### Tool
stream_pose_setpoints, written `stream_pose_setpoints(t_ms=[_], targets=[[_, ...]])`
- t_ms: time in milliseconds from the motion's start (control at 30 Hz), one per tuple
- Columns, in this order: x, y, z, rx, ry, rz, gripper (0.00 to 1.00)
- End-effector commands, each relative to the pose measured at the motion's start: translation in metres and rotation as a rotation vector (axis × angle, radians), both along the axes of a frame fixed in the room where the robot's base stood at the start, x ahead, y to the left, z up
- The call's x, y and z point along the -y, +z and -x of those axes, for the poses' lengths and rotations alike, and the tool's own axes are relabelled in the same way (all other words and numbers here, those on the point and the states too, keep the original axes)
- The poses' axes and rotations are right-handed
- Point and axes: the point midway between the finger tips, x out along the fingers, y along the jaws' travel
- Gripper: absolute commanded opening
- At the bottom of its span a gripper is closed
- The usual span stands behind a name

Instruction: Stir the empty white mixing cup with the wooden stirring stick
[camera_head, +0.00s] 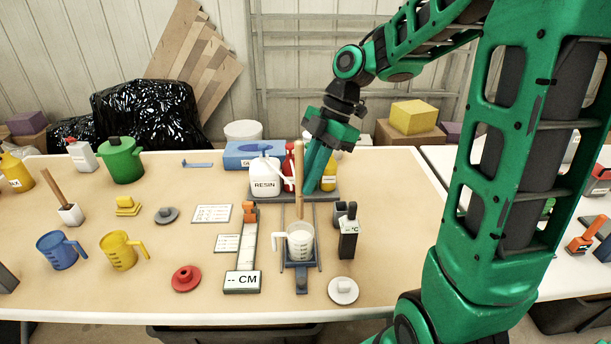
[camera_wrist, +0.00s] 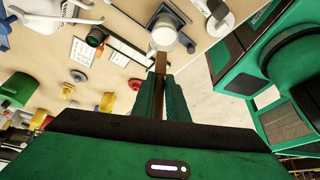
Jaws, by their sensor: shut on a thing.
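The white mixing cup (camera_head: 300,244), with dark markings and a handle on its left, stands upright on a small dark stand between thin rails. It also shows in the wrist view (camera_wrist: 163,37), whitish inside; I cannot tell whether it is empty. My gripper (camera_head: 314,172) is above and behind the cup, its green fingers shut on the wooden stirring stick (camera_head: 299,190). The stick is near upright, its lower end at the cup's mouth. In the wrist view the stick (camera_wrist: 160,63) reaches from between the fingers to the cup. How deep its tip sits is unclear.
A resin bottle (camera_head: 265,176), a red bottle and a yellow bottle stand close behind the cup. A "CM" gauge (camera_head: 241,281) is left of it, a dark "°C" device (camera_head: 348,236) right. Blue (camera_head: 56,252) and yellow (camera_head: 117,253) jugs stand further left.

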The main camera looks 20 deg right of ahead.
Motion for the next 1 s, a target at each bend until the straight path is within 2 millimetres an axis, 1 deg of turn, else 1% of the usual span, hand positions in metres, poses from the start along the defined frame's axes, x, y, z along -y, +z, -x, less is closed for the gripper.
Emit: stream_pose_setpoints(t_ms=[1000], targets=[[0.0,-0.085,0.001,-0.003,0.0,0.0,0.0]])
